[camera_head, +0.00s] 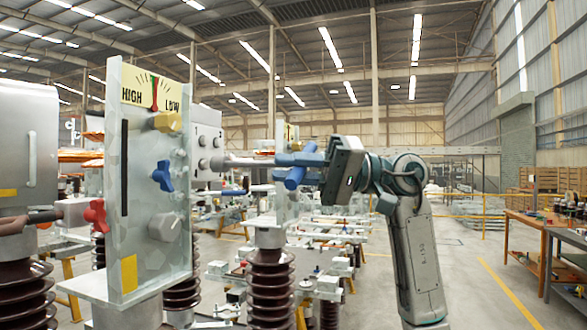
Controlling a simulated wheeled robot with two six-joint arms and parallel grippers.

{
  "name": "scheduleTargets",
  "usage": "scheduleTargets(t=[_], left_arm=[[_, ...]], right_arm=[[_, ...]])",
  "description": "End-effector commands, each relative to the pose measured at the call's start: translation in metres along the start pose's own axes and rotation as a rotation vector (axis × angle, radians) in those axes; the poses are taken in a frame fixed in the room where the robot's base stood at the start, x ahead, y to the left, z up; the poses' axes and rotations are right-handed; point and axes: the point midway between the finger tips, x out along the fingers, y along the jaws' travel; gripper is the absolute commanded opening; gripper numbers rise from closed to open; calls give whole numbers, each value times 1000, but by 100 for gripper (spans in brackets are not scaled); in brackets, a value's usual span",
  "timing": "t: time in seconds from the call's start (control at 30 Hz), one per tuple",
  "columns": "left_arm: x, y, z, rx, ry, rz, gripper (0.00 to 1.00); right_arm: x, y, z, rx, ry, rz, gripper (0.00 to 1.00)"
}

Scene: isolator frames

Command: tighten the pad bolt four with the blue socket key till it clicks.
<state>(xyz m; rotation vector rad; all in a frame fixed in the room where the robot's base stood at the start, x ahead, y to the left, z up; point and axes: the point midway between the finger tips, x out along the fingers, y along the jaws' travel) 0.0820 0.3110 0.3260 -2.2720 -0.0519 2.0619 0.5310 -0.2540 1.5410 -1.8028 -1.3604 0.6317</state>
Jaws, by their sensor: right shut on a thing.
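The blue socket key (297,172) has a blue cross handle and a grey shaft (250,161) pointing left. My right gripper (325,172) is shut on its handle and holds it roughly level. The shaft's tip reaches the pale pad plate (206,126), close to a grey bolt (203,164) low on it. I cannot tell whether the socket is seated or only in front of it. Other bolt heads (203,142) sit higher on the plate. I see no number marking bolt four. My left gripper is not in view.
A clear upright panel (140,185) stands left of the pad, with a HIGH-LOW dial (152,93) and yellow, blue, red and grey knobs. Brown ribbed insulators (271,290) stand below. Workbenches (540,232) are at the right. The floor at right is open.

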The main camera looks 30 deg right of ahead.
Motion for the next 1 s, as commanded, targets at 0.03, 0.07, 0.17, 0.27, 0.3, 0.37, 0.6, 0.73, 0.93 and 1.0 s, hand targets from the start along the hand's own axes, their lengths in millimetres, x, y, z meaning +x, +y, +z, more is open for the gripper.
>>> scheduleTargets(t=[0.03, 0.07, 0.17, 0.27, 0.3, 0.37, 0.6, 0.73, 0.93, 1.0], left_arm=[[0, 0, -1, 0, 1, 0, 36], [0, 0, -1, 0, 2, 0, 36], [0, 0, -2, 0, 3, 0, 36], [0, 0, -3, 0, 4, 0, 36], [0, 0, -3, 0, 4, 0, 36], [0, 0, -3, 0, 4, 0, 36], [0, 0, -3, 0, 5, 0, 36], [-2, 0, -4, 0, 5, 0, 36], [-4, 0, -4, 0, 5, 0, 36], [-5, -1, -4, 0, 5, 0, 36]], right_arm=[[0, 0, 0, 0, 0, -1, 0], [0, 0, 0, 0, 0, -1, 0], [0, 0, 0, 0, 0, -1, 0], [0, 0, 0, -1, 0, -1, 0], [0, 0, 0, -1, 0, -1, 0], [0, 0, 0, 0, 0, -1, 0], [1, 0, -1, 0, 0, -1, 0], [3, 0, -2, 0, -1, -1, 0], [7, 2, -4, 0, -1, -2, 0], [9, 2, -5, -1, -1, -2, 0]])
